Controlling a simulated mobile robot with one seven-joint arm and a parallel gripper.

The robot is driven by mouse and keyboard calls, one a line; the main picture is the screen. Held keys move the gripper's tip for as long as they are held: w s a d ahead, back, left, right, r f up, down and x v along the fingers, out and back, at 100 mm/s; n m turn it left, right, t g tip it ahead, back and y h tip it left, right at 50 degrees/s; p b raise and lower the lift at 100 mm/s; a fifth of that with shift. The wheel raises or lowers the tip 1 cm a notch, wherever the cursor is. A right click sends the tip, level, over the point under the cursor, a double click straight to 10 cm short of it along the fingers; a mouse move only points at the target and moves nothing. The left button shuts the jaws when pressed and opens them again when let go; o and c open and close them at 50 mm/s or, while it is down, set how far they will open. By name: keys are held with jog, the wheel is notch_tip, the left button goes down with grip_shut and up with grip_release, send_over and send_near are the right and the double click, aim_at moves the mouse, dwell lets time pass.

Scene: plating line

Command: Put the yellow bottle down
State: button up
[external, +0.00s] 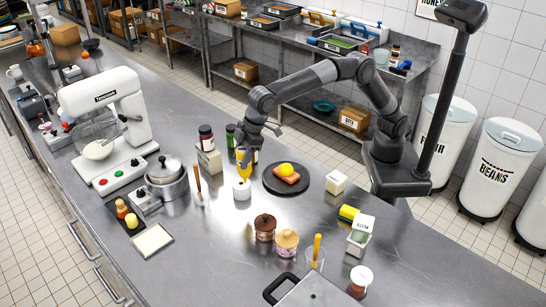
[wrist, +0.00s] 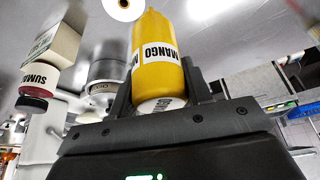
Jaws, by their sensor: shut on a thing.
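The yellow bottle (wrist: 158,50) has a white label reading MANGO and fills the middle of the wrist view, between the dark fingers of my gripper (wrist: 160,88). In the external view the same yellow bottle (external: 244,168) shows below my gripper (external: 246,150), which is shut on it. The bottle looks about upright. I cannot tell whether its base touches the steel counter (external: 225,240). A small white round container (external: 241,190) stands just in front of it and may hide its lower end.
A dark plate (external: 270,187) with food and a yellow topping lies to the right. A cream box (external: 209,161) and a dark-lidded jar (external: 205,136) stand to the left. A pot (external: 167,182) and mixer (external: 120,130) are farther left.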

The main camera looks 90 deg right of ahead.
jog(key=a+f, duration=0.9)
jog(key=shift+s+a+f, duration=0.15)
jog(key=shift+s+f, duration=0.1)
jog(key=o, duration=0.7)
jog(key=shift+f, duration=0.15)
jog(key=shift+o, duration=0.2)
jog(key=v, duration=1.2)
